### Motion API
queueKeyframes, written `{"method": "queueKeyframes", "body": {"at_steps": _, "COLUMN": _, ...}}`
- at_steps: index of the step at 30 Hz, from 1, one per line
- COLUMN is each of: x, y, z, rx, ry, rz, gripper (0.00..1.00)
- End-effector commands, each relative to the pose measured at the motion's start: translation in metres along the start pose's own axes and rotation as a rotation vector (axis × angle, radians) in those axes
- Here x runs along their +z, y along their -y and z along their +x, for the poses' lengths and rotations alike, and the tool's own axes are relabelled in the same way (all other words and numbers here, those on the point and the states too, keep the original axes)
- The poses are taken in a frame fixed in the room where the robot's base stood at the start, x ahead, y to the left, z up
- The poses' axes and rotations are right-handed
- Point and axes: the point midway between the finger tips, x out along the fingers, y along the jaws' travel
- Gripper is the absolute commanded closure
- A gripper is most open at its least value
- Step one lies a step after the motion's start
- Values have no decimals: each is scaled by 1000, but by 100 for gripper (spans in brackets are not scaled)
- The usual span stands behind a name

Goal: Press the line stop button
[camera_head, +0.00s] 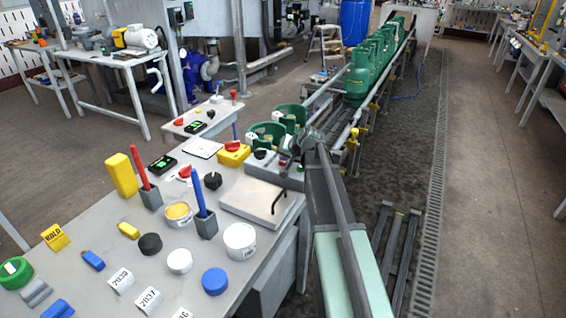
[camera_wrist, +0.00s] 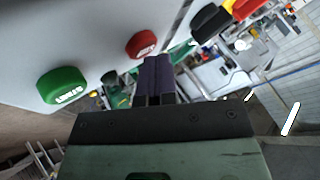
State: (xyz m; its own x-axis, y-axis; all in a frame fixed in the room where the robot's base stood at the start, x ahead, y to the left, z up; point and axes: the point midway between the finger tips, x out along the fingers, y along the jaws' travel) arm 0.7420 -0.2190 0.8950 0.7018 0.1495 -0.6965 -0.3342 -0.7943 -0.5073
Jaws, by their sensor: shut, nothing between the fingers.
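The red button (camera_wrist: 140,44), with white lettering that looks like STOP, stands on a pale grey panel (camera_wrist: 60,30) in the wrist view. A green button (camera_wrist: 62,86) with white lettering stands on the same panel, to its left. My gripper (camera_wrist: 155,62) is shut and empty, its dark fingertips just below and right of the red button in the picture; I see no clear contact. In the head view a grey control box (camera_head: 262,168) stands at the bench's far right corner. My arm reaches over there and hides part of it; the fingertips are hard to make out.
A yellow box with a red mushroom button (camera_head: 234,152) stands just left of the control box. The bench (camera_head: 105,225) holds cups, pens, caps and tags. Green cylinders (camera_head: 357,82) line the conveyor behind. The floor aisle (camera_head: 480,170) at the right is clear.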

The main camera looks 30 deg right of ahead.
Motion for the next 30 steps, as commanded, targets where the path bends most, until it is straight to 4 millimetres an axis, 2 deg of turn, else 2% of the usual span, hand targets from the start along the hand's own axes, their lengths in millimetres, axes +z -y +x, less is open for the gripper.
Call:
{"method": "queueKeyframes", "body": {"at_steps": 12, "x": 1, "y": -1, "z": 1, "rx": 0, "ry": 1, "rz": 0, "gripper": 100}}
{"method": "queueKeyframes", "body": {"at_steps": 22, "x": -8, "y": 8, "z": -11, "rx": 0, "ry": 0, "rz": 0, "gripper": 100}}
{"method": "queueKeyframes", "body": {"at_steps": 30, "x": -8, "y": 8, "z": -11, "rx": 0, "ry": 0, "rz": 0, "gripper": 100}}
